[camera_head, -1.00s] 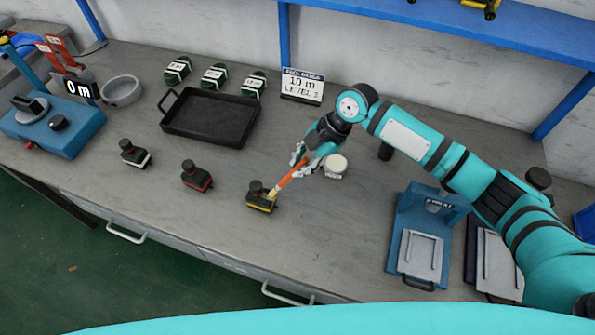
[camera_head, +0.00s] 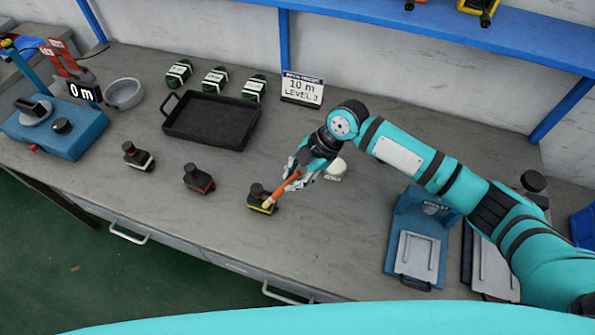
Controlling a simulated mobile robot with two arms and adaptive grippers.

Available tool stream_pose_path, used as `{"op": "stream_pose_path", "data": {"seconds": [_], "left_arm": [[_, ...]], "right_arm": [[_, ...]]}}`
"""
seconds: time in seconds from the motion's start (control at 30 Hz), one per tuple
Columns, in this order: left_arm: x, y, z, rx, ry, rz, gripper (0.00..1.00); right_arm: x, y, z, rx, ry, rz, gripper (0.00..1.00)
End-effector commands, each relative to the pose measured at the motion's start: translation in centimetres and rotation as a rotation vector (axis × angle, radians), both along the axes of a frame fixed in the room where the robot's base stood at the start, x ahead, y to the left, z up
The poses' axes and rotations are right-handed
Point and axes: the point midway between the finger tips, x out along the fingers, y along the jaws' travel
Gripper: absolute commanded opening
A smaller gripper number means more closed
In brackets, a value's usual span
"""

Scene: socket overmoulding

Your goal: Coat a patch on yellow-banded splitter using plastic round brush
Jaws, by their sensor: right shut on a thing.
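The yellow-banded splitter (camera_head: 257,199) stands on the bench, a small black block with a round top and a yellow band low down. My right gripper (camera_head: 297,176) is shut on the orange-handled round brush (camera_head: 284,188), just to the upper right of the splitter. The brush slants down to the left and its pale tip (camera_head: 268,204) is at the splitter's right side. I cannot tell whether the tip touches it. My left gripper is not in view.
A red-banded splitter (camera_head: 198,179) and a white-banded one (camera_head: 138,157) stand to the left. A black tray (camera_head: 212,119), a white pot (camera_head: 336,169) behind my gripper, a sign (camera_head: 302,89) and a blue press (camera_head: 417,240) are around. The bench front is clear.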

Motion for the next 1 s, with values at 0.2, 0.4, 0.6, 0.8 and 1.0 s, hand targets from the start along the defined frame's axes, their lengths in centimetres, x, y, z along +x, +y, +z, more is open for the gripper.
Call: {"op": "stream_pose_path", "data": {"seconds": [0.2, 0.4, 0.6, 0.8, 1.0], "left_arm": [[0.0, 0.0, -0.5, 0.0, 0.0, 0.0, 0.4], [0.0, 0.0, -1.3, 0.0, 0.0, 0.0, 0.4], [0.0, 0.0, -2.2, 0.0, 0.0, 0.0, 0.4], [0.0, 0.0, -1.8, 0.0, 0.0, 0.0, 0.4], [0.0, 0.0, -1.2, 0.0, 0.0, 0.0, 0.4]], "right_arm": [[0.6, 0.2, -0.3, -0.003, 0.0, -0.002, 0.0], [2.0, -0.6, -0.3, -0.005, 0.0, -0.002, 0.0], [3.5, -1.4, -0.2, -0.004, -0.001, -0.003, 0.0], [3.8, -1.5, 0.3, -0.003, 0.001, 0.0, 0.0], [3.1, -1.1, 0.4, -0.001, 0.002, 0.001, 0.0]]}}
